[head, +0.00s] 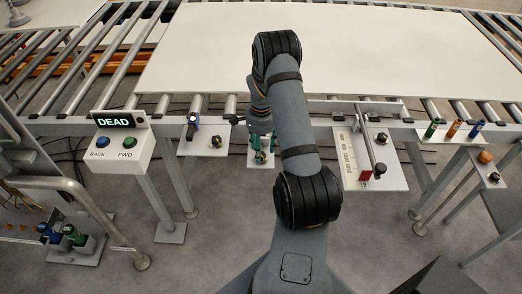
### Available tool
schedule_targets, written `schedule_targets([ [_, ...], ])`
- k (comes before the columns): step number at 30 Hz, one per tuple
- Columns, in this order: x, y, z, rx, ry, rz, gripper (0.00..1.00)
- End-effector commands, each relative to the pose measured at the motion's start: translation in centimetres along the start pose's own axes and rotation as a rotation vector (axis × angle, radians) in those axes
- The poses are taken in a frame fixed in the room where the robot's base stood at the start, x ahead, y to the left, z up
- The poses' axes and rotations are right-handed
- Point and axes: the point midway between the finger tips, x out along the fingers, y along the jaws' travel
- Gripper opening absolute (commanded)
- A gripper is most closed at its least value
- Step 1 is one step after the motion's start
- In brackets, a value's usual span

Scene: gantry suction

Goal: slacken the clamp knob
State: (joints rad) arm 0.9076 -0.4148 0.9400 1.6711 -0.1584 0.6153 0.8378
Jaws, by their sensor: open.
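My gripper (261,146), with teal fingers, is open over a small white plate (254,162) at the conveyor's front edge. The arm and fingers hide much of that plate and whatever is between the fingers. I cannot tell which knob is the clamp knob. A dark knob (216,141) stands on a plate left of my gripper. My gripper is apart from these three knobs.
A large pale board (380,60) lies on the roller conveyor. A control box (120,151) reading DEAD, with BACK and FWD buttons, stands at left. Coloured cylinders (453,129) and an orange knob (485,157) are at right. A metal rail (88,205) curves at lower left.

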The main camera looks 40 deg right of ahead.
Motion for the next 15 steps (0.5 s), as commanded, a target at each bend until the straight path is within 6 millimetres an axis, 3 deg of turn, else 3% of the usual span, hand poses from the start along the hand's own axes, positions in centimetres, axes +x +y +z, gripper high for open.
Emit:
schedule_targets([
  [6,1.5,0.0,0.1,0.001,-0.001,0.000,0.49],
  [15,1.6,0.0,0.1,0.000,0.000,-0.001,0.47],
])
